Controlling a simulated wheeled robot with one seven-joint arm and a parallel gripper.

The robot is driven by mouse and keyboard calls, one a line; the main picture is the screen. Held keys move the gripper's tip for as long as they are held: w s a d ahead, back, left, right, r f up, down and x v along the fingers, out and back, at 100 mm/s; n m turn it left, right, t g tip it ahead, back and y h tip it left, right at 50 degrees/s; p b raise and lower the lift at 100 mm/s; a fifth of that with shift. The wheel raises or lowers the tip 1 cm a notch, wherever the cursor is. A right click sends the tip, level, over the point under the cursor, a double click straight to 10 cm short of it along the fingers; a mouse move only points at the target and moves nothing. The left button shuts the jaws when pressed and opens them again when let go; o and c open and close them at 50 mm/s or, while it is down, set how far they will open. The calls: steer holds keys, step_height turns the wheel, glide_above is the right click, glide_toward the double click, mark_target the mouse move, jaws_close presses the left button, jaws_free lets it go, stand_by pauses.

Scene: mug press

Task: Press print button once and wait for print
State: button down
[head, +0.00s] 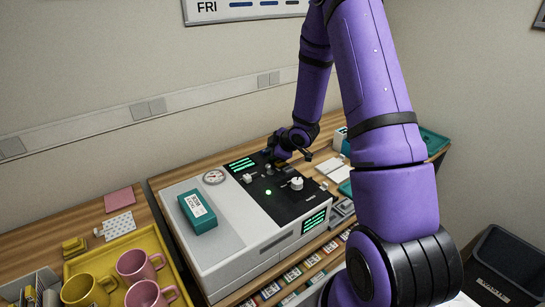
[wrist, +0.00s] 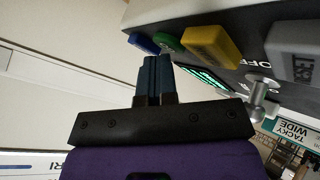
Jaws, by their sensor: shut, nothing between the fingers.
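The press (head: 215,255) is a pale box with a black control panel (head: 262,207) on the table. My gripper (head: 276,153) is at the panel's back edge, partly hidden by my wrist. In the wrist view my gripper (wrist: 156,60) is shut and empty, its fingertips close to a blue button (wrist: 142,43) and a green button (wrist: 168,44). I cannot tell whether they touch. A yellow button (wrist: 210,46) and a grey RESET button (wrist: 295,45) stand further right. I cannot read which button is print. A small green light (head: 268,192) glows on the panel.
A metal toggle lever (wrist: 262,95) stands near the buttons. A teal box (head: 198,212) lies on the press's left top, near a round gauge (head: 214,177). A yellow tray (head: 165,237) with several mugs is at the left. A dark bin (head: 508,262) stands at the right.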

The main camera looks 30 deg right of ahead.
steer(key=shift+r, duration=3.35)
